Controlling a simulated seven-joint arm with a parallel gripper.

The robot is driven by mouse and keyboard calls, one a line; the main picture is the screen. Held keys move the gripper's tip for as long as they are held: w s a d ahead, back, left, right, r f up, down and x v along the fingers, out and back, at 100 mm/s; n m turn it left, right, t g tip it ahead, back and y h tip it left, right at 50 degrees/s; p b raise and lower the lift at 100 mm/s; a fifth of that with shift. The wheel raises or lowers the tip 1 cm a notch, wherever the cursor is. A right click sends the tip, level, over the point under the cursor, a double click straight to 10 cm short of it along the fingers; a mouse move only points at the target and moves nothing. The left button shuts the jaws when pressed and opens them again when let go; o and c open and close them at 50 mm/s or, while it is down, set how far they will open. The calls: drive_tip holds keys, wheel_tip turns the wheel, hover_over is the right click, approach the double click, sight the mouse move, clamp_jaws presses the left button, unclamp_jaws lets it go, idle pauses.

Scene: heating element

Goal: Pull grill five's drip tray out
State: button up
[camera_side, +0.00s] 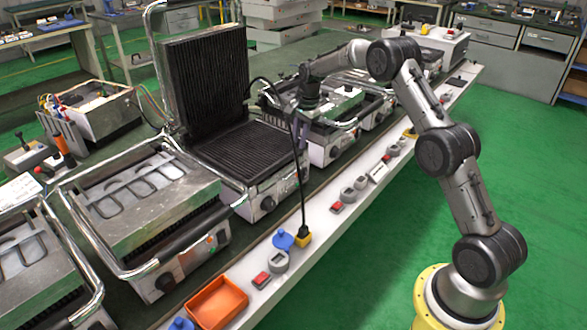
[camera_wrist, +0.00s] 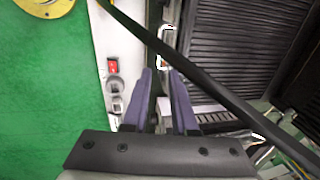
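Several contact grills stand in a row on the bench; I cannot tell which is grill five. The open grill (camera_side: 240,150) has its ribbed upper plate raised, and its dark ribbed plate (camera_wrist: 240,62) shows at the upper right of the wrist view. No drip tray can be clearly made out. My gripper (camera_side: 301,131) points down by the right front corner of the open grill, beside the neighbouring closed grill (camera_side: 335,140). In the wrist view my gripper (camera_wrist: 162,74) has its two purple fingers apart, with nothing visibly held between them.
A black cable (camera_side: 301,185) hangs from near my gripper to a yellow block (camera_side: 302,238) on the white ledge; it crosses the wrist view diagonally (camera_wrist: 200,75). Red switches (camera_side: 337,207) and grey sockets line the ledge. An orange tray (camera_side: 217,303) sits at the front. Green floor is clear.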

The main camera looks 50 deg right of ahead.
sight(293, 173)
drive_tip(key=f, duration=0.4)
drive_tip(key=w+f, duration=0.1)
drive_tip(key=f, duration=0.3)
drive_tip(key=w+f, duration=0.1)
drive_tip(key=f, duration=0.3)
drive_tip(key=shift+w+f, duration=0.15)
drive_tip(key=shift+f, duration=0.1)
clamp_jaws()
idle(0.9)
